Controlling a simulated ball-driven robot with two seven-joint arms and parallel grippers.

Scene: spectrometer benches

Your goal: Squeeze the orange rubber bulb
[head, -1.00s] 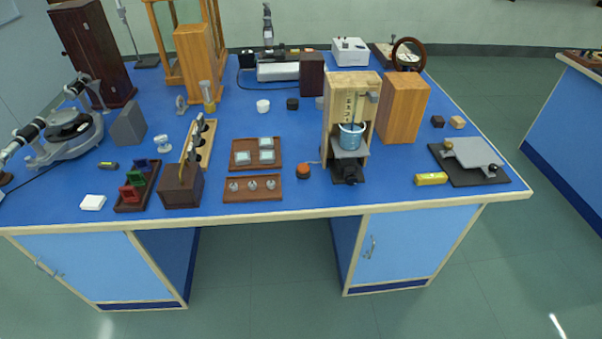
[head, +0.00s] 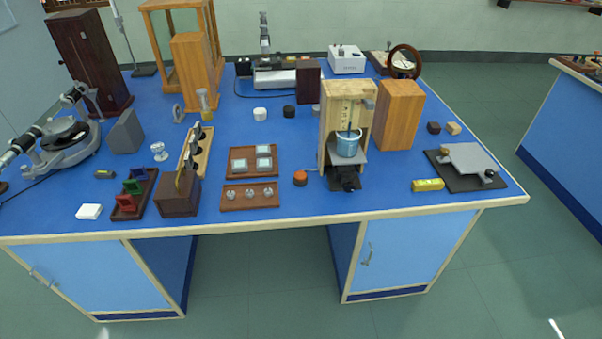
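A small orange rubber bulb (head: 300,178) sits on the blue bench top (head: 330,204) near its front edge. It has a dark lower part, and a thin light tube runs from it toward the wooden stand (head: 331,112) to its right. A light-blue beaker (head: 347,145) is held inside that stand, above a black base piece (head: 343,179). Neither of my grippers is in the head view, and nothing touches the bulb.
Left of the bulb lie two brown trays (head: 226,198) with small glass and metal pieces. A wooden block (head: 398,114) and a yellow level (head: 427,185) are to the right. The bench edge in front of the bulb is clear. Two blue cabinets stand below, with open floor between them.

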